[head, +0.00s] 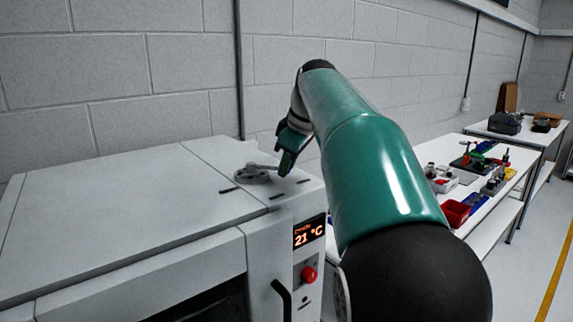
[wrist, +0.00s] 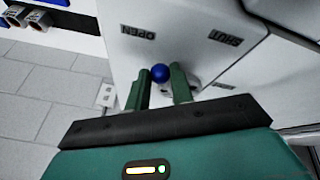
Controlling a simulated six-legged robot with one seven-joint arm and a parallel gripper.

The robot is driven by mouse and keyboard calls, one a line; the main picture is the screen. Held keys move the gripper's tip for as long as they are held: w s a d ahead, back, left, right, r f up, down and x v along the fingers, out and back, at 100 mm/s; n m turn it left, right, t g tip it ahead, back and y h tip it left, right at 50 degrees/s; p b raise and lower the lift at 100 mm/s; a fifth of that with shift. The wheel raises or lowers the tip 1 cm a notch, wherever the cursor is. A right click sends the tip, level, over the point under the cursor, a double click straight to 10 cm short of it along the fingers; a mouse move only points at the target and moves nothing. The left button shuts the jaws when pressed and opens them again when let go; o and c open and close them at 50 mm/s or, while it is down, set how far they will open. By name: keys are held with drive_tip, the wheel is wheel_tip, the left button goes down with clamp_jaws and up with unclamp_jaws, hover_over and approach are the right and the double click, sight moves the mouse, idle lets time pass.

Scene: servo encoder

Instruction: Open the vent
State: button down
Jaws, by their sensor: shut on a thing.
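The vent is a round grey disc (head: 251,174) on top of the white machine, with a short lever (head: 268,167) reaching right from it in the head view. My gripper (head: 284,170) comes down over the lever's outer end and hides it. In the wrist view a blue ball knob (wrist: 160,72) sits between the two green fingers of my gripper (wrist: 160,79), which are shut on it. The disc itself is not clear in the wrist view.
The machine's front has a display reading 21 °C (head: 309,232) and a red button (head: 309,274). A grey block wall (head: 120,70) stands behind. White workbenches (head: 515,190) with tools and bins stand to the right. Bare floor (head: 525,250) lies beside them.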

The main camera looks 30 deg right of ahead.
drive_tip(key=shift+r, duration=0.1)
idle(0.3)
drive_tip(key=c, duration=1.2)
unclamp_jaws()
drive_tip(key=shift+d, duration=0.1)
drive_tip(key=v, duration=1.3)
drive_tip(key=shift+r, duration=0.35)
